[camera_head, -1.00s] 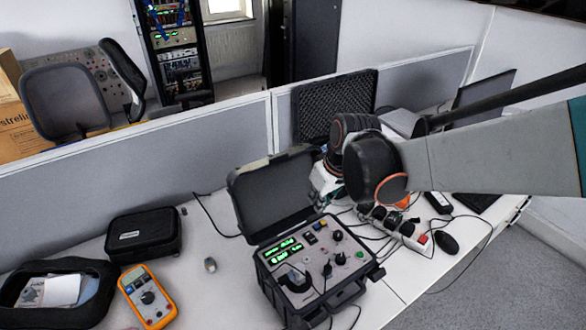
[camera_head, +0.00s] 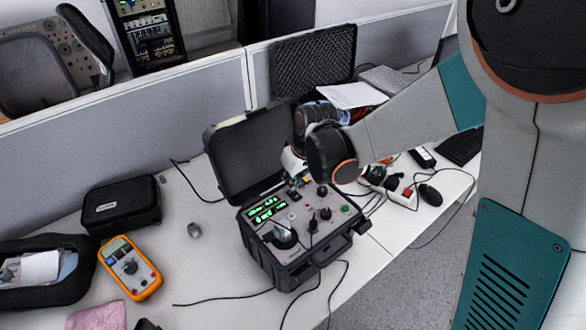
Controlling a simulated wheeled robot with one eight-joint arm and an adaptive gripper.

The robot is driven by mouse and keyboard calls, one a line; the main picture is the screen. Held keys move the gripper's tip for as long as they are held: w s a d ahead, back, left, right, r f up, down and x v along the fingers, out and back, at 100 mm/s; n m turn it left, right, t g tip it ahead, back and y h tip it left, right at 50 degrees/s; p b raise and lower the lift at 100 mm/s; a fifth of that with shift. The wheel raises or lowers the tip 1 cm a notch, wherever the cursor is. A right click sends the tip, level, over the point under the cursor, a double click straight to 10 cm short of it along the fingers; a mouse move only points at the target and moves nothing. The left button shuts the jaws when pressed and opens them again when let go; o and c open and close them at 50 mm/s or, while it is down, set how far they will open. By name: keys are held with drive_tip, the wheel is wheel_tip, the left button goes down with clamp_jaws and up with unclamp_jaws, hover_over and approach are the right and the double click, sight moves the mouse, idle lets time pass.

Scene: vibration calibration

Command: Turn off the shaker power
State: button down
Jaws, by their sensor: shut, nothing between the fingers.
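The shaker's control unit is an open black case (camera_head: 283,262) on the desk, its lid (camera_head: 240,160) raised behind it. Its grey panel carries green lit digits (camera_head: 266,209), several dark knobs (camera_head: 325,213), a green button (camera_head: 345,208) and small switches near the back edge. I cannot tell which control is the power switch. My arm comes in from the right, and its black round wrist joint hangs over the back right of the panel. My gripper's fingers are hidden behind the wrist, so I cannot see whether they touch the panel.
An orange multimeter (camera_head: 129,268), a black pouch (camera_head: 120,206) and an open black bag (camera_head: 70,292) lie on the left. A power strip (camera_head: 390,188) and a dark mouse (camera_head: 430,195) lie on the right. Cables cross the desk in front. A grey partition (camera_head: 130,125) stands behind.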

sight(294, 194)
drive_tip(key=shift+f, duration=0.85)
drive_tip(key=shift+w+a+f+b, duration=0.15)
drive_tip(key=shift+f+b, duration=0.25)
drive_tip(key=shift+b, duration=0.15)
drive_tip(key=shift+s, duration=0.2)
drive_tip(key=shift+s+d+r, duration=0.25)
drive_tip(key=shift+s+d, duration=0.15)
drive_tip(key=shift+d, duration=0.1)
